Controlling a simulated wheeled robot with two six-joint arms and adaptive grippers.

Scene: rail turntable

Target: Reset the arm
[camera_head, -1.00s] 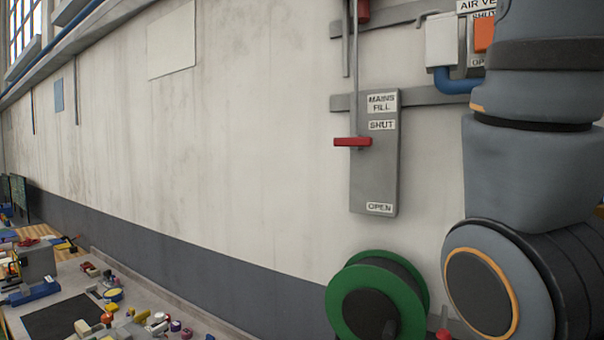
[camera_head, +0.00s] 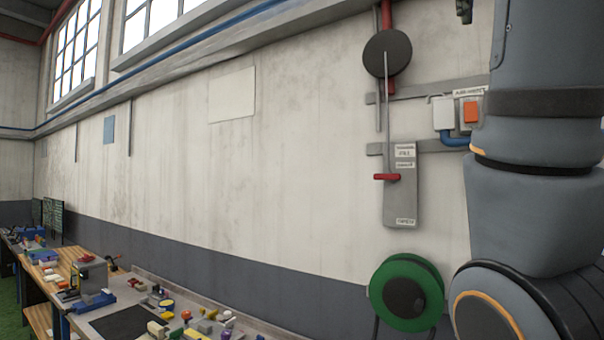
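My arm (camera_head: 535,190) stands raised at the right edge, a grey column of links with thin orange rings. A small dark piece shows at the top edge beside it, too cut off to name. Neither gripper can be made out in this view. A grey plate on the wall (camera_head: 402,205) carries small white labels and a red handle (camera_head: 386,177) at the end of a thin rod. The rod hangs from a dark round disc (camera_head: 387,53) on a red pipe. My arm is apart from the handle in the picture.
A green reel (camera_head: 433,290) is on the wall below the plate. A white and orange box (camera_head: 470,112) is partly behind my arm. A bench (camera_head: 185,290) with several small parts runs along the lower left.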

